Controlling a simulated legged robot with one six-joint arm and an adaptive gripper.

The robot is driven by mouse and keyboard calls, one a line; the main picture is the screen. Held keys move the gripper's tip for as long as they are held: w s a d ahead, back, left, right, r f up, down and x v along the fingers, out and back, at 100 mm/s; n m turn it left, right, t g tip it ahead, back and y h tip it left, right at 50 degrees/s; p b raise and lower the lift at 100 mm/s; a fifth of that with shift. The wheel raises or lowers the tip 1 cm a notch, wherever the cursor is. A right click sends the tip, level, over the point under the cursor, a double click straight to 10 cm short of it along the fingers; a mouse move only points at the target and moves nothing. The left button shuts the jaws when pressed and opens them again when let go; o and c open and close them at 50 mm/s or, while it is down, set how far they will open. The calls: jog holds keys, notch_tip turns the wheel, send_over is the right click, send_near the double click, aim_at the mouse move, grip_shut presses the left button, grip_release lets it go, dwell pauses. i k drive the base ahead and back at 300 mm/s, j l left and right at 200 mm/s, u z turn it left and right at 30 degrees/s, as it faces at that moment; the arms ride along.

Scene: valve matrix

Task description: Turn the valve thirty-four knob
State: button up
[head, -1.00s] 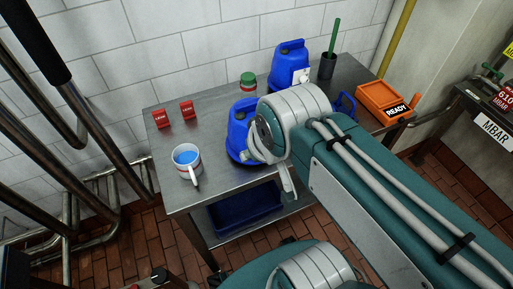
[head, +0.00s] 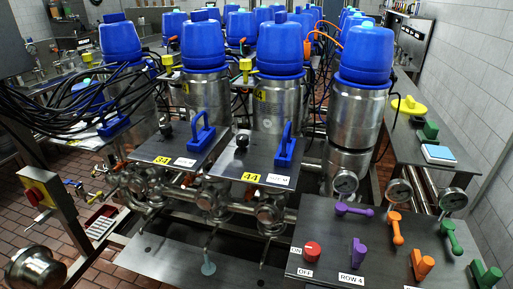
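A grey metal plate with a yellow "34" label (head: 162,160) sits in front of the left steel valve with a blue top. A small black knob (head: 165,129) stands upright on this plate. A blue handle (head: 201,133) is on the same plate, to the right of the knob. My gripper is not in view, and nothing is seen touching the knob. Which way the knob is turned cannot be told.
A similar plate labelled "44" (head: 250,178) sits to the right, with its own black knob (head: 242,142) and blue handle (head: 286,146). A control panel (head: 325,235) with coloured levers stands front right. Black cables (head: 55,110) crowd the left. Brick floor (head: 35,225) shows front left.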

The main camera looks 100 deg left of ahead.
aim_at(166, 128)
jog(key=k+j+u, duration=0.1)
jog(key=u, duration=1.4)
jog(key=l+u, duration=0.2)
jog(key=u, duration=1.95)
